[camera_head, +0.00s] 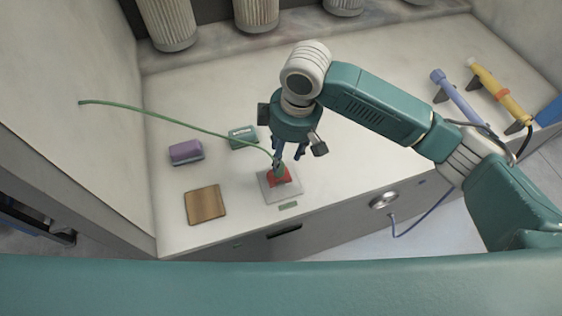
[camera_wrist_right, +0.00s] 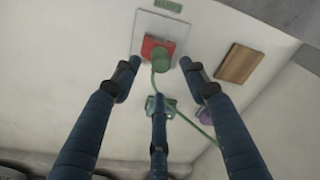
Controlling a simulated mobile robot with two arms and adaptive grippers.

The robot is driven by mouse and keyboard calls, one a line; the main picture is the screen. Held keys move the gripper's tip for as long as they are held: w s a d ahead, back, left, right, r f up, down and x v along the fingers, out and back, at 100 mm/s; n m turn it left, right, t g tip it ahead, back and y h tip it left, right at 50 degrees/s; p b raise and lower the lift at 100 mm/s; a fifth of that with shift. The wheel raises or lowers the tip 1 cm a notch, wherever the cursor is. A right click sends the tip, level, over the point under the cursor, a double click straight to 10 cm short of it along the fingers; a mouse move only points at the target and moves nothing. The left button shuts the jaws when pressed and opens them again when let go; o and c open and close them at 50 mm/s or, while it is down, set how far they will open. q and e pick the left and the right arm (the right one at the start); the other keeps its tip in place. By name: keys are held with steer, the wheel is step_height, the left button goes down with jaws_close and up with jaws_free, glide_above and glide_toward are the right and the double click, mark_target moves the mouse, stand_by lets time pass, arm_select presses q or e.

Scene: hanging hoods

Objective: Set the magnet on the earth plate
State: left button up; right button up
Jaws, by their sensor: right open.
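The magnet appears to be the small green cylinder (camera_head: 279,169) with a green cable. It stands on a red piece on a pale square plate (camera_head: 268,193), and also shows in the right wrist view (camera_wrist_right: 162,61). A flat brown, copper-like plate (camera_head: 205,205) lies bare to its left; I cannot tell for certain which plate is the earth plate. My right gripper (camera_head: 288,153) is open, pointing down just above the magnet. In the right wrist view its fingers (camera_wrist_right: 159,72) are spread around the magnet's line, apparently not closed on it. My left gripper is out of view.
The green cable (camera_head: 170,116) arcs up to the left. A purple block (camera_head: 186,151) and a teal box (camera_head: 243,136) sit on the pale bench behind. Blue and yellow tools (camera_head: 497,88) rest at the right. The bench's front edge is close to the plates.

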steer(key=r, duration=0.5)
steer(key=shift+s+d+r, duration=0.15)
steer(key=shift+d+r, duration=0.05)
steer(key=shift+d, duration=0.15)
